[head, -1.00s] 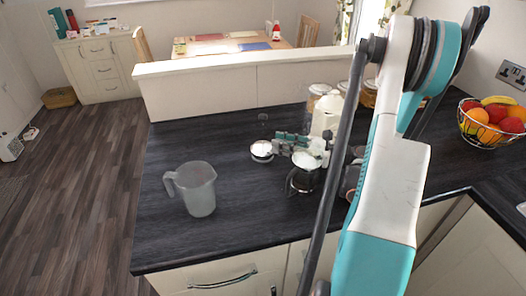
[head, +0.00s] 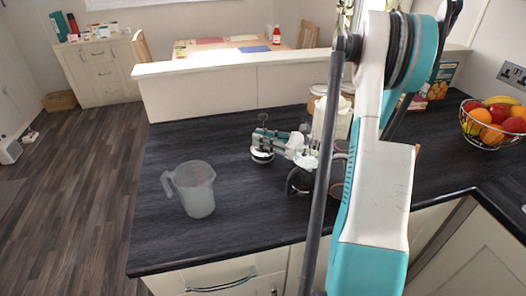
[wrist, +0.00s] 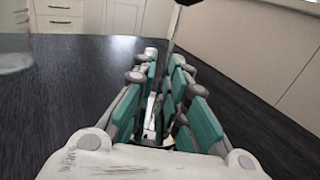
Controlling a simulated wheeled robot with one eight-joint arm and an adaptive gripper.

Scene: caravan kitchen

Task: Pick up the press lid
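The press lid (head: 261,157) is a round silver disc with a thin upright plunger rod and a dark knob (head: 263,116). It sits on the dark worktop, left of the glass press jug (head: 299,182). My gripper (head: 261,138) is at the lid, its green-and-grey fingers just above the disc and beside the rod. In the wrist view the rod (wrist: 174,32) rises at the fingertips (wrist: 166,58). A narrow gap shows between the fingers, so they look open; I cannot make out contact with the rod. My arm partly hides the jug.
A clear measuring jug (head: 196,190) stands on the worktop to the left. A white kettle-like container (head: 335,118) and a jar (head: 317,96) stand behind my arm. A wire fruit bowl (head: 492,125) is at the right. The worktop's left part is mostly clear.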

